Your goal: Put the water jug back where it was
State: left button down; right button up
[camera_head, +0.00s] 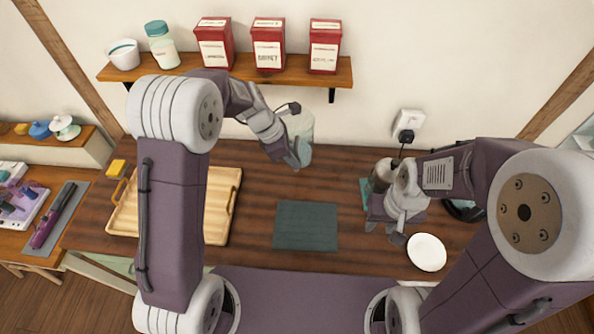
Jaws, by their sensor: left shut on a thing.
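The water jug (305,126) is a pale, see-through vessel near the back edge of the dark wooden table, against the wall. My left gripper (294,138) is shut on it from its left side and hides part of it. I cannot tell whether the jug's base touches the table. My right gripper (384,232) is low over the right part of the table, left of a white plate (427,252). Its fingers are small and partly hidden, so its opening is unclear.
A dark teal mat (305,226) lies bare mid-table. A wooden tray (222,220) is at left, partly behind my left arm. A grey, partly hidden vessel (381,174) stands behind my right gripper. Above is a wall shelf (185,68) with red tins (268,45).

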pick_arm(q)
notch_tip(320, 180, down, 9)
jog(key=shift+w, duration=0.3)
jog(key=shift+b, duration=0.3)
jog(key=c, duration=1.5)
grip_release()
jog(key=shift+s, duration=0.15)
jog(key=shift+o, duration=0.2)
jog(key=v, duration=1.2)
jog(key=shift+p, duration=0.3)
jog(key=shift+r, duration=0.1)
